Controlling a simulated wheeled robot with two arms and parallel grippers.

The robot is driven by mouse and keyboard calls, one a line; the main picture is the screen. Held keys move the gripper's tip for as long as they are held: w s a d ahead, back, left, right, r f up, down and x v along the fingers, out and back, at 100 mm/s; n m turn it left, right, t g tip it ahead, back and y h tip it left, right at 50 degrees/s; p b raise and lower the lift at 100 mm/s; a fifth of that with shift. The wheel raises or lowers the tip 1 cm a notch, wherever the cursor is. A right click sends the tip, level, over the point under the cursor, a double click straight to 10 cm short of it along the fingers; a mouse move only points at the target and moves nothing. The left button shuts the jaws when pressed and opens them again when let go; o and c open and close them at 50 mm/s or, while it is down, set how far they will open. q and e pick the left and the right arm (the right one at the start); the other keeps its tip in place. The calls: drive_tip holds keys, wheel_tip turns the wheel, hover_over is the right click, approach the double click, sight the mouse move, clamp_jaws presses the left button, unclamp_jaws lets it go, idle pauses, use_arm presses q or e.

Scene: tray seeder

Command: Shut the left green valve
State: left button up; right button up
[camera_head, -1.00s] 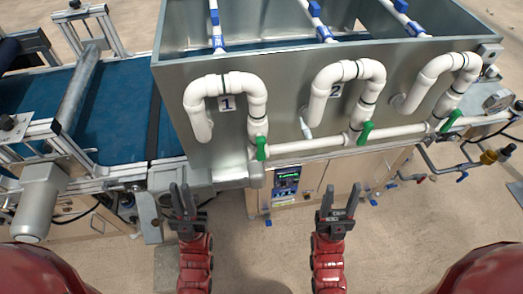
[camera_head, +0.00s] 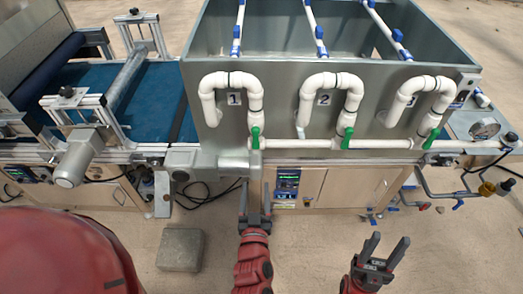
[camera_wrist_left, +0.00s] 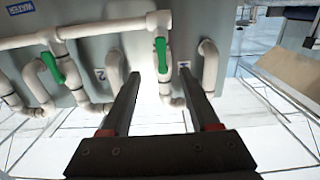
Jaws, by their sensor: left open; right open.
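The left green valve (camera_head: 255,138) sits at the foot of white pipe 1 on the metal tank's front, its handle upright in the head view. My left gripper (camera_head: 256,196) is open and empty, below this valve in the head view and apart from it. In the left wrist view the left green valve (camera_wrist_left: 161,55) shows ahead, between the lines of the two open fingers (camera_wrist_left: 153,80). My right gripper (camera_head: 388,242) is open and empty at the lower right, below the tank. The middle green valve (camera_head: 347,137) and right green valve (camera_head: 431,138) have tilted handles.
A white horizontal pipe (camera_head: 300,144) runs along the tank (camera_head: 280,110). A grey metal housing (camera_head: 205,162) stands close left of the left valve. A conveyor (camera_head: 150,95) is at the left, a gauge (camera_head: 485,129) at the right. A grey block (camera_head: 180,249) lies on the floor.

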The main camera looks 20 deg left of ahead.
sight(256, 145)
use_arm(q)
drive_tip(key=p+x, duration=0.3)
drive_tip(key=x, duration=1.2)
drive_tip(key=shift+a+r, duration=0.1)
drive_tip(key=shift+r, duration=0.05)
drive_tip(key=shift+w+a, duration=0.2)
drive_tip(key=shift+w, duration=0.4)
drive_tip(key=shift+c, duration=0.2)
clamp_jaws()
